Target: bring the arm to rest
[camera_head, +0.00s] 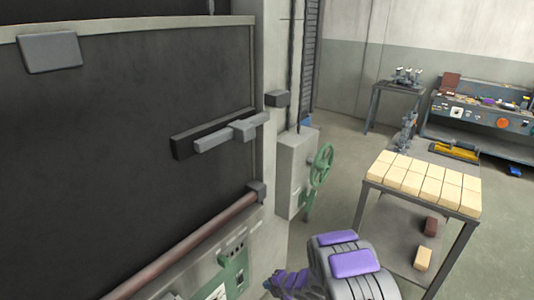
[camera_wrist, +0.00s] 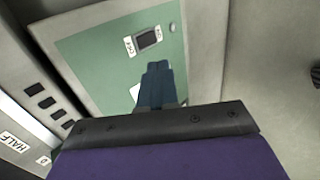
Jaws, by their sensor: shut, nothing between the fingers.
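My gripper (camera_wrist: 157,70) shows in the wrist view as two dark fingers together, shut and empty. It is in front of a green panel (camera_wrist: 97,45) with a dark switch (camera_wrist: 148,38) just above the fingertips. I cannot tell whether the fingers touch the panel. In the head view my purple and grey arm is at the bottom centre, beside the green control panel (camera_head: 234,274) on the furnace front. The gripper's fingertips are not clear there.
A large dark furnace door (camera_head: 110,120) with a latch bar (camera_head: 232,132) fills the left. A grey box with a green handwheel (camera_head: 322,165) stands right of it. A table of pale bricks (camera_head: 420,182) and a workbench (camera_head: 480,115) stand at right. Open floor lies between.

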